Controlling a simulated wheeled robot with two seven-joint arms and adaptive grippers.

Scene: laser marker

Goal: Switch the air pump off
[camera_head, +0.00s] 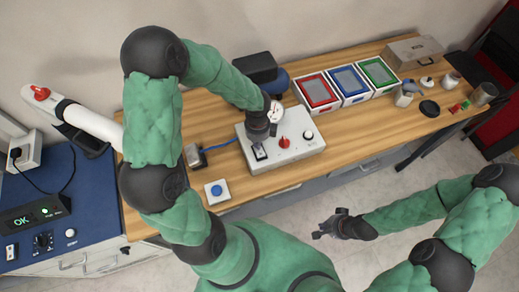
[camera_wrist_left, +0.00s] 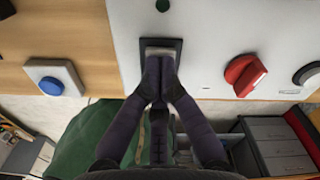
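A white control box (camera_head: 305,150) stands on the wooden bench. It bears a rocker switch (camera_head: 260,152) in a dark frame, a red knob (camera_head: 284,142), a black knob (camera_head: 309,134) and a round gauge (camera_head: 275,112). In the left wrist view, the switch (camera_wrist_left: 160,44) and a dark green lamp (camera_wrist_left: 162,5) show. My left gripper (camera_wrist_left: 158,68) is shut, its fingertips together at the near end of the switch and partly covering it. I cannot tell whether they touch or which way the rocker is set. My right gripper (camera_head: 326,226) is open and empty, off the bench front.
A blue button (camera_head: 217,190) on a white base sits left of the box. A small metal block (camera_head: 195,156) joins a blue hose. Behind stands a black and blue machine (camera_head: 255,68). Red, blue and green trays (camera_head: 349,83) and small containers are to the right.

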